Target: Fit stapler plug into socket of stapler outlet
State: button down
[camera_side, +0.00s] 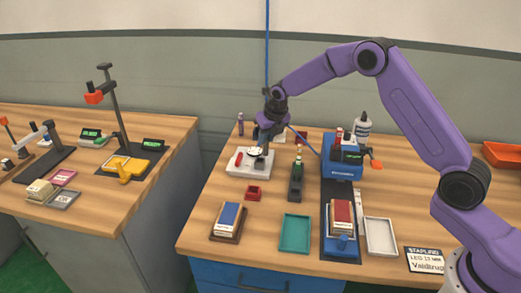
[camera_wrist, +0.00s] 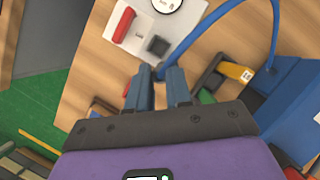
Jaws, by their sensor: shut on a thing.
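The stapler outlet is a white panel (camera_side: 240,166) on the right bench, with a red switch and a round gauge. In the wrist view the outlet (camera_wrist: 190,30) lies just beyond my fingertips, its dark square socket (camera_wrist: 158,45) facing up. My gripper (camera_wrist: 159,78) is shut on the small stapler plug (camera_wrist: 160,72), mostly hidden between the fingers. A blue cable (camera_wrist: 243,84) curves away from it to the right. In the side view my gripper (camera_side: 263,146) is over the outlet's right part. The plug looks close to the socket but apart; its height is unclear.
The blue stapler (camera_side: 342,172) stands right of the outlet. A blue-and-white stack (camera_side: 229,217) sits at front left. A gap separates the left bench.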

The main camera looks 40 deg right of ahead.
jog(key=shift+a+x, duration=0.1)
jog(key=shift+x, duration=1.75)
jog(key=shift+a+x, duration=0.15)
jog(key=shift+x, duration=1.75)
jog(key=shift+w, duration=0.15)
jog(key=c, duration=1)
grip_release()
jog(key=shift+f, duration=0.1)
jog(key=shift+c, duration=0.2)
jog(key=v, duration=1.2)
